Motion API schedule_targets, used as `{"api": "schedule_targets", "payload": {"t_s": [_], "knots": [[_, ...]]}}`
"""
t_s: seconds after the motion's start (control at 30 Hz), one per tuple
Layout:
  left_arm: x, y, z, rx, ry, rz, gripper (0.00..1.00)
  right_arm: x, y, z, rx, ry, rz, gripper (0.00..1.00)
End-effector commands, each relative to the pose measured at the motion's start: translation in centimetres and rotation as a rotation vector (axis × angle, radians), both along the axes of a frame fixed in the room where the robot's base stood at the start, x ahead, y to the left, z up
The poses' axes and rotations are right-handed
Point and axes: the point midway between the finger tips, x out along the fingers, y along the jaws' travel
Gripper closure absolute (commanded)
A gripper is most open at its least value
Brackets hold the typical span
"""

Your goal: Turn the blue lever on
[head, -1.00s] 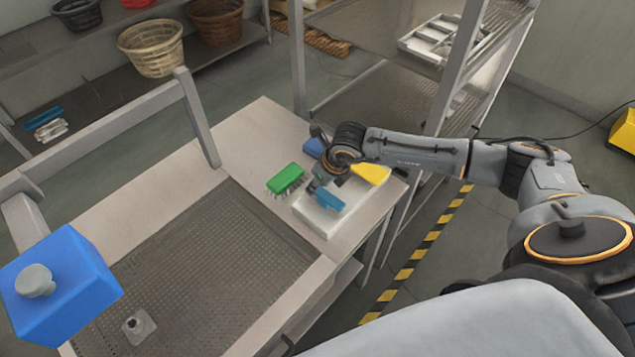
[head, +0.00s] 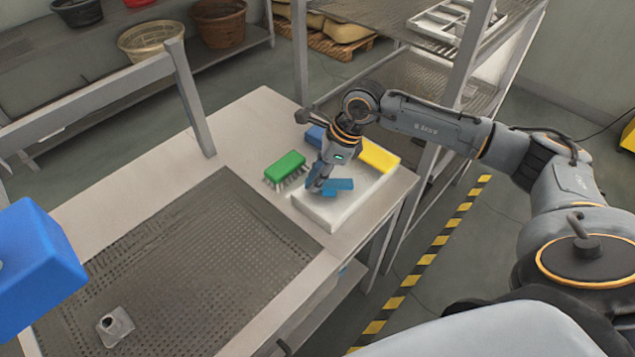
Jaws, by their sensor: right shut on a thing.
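The blue lever (head: 341,185) sits over a white block (head: 335,210) at the right end of the bench, partly hidden by my gripper. My right gripper (head: 318,188) points down over the white block. It is shut on the blue lever at the lever's left part. The fingertips are small and partly merged with the blue in view. My left gripper is out of view.
A green brush (head: 285,168) lies just left of the white block. A yellow block (head: 378,156) and a blue object (head: 315,136) are behind it. A perforated basin (head: 200,250) fills the bench middle. A large blue box (head: 35,265) is at far left.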

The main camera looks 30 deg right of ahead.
Motion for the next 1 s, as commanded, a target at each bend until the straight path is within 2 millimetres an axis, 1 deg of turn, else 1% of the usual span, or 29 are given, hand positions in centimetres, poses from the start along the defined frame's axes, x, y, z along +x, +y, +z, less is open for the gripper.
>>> {"api": "schedule_targets", "payload": {"t_s": [0.03, 0.1, 0.3, 0.5, 0.7, 1.0], "knots": [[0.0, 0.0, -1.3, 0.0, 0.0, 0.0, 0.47, 0.1, 0.1, -0.5, 0.001, -0.004, 0.042, 1.0], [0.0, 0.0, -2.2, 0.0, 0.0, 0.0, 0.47, -0.1, 0.1, -0.5, 0.002, -0.004, 0.107, 1.0], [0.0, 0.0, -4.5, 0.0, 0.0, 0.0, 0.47, -0.6, 0.3, -0.4, 0.001, -0.005, 0.295, 1.0], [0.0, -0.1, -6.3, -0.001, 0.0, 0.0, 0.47, -1.1, 0.4, -0.3, 0.0, -0.004, 0.46, 1.0], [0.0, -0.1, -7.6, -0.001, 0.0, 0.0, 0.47, -1.4, 0.3, -0.2, 0.0, -0.005, 0.584, 1.0], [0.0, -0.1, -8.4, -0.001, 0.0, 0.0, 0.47, -1.7, 0.3, 0.0, 0.0, -0.004, 0.68, 1.0]]}}
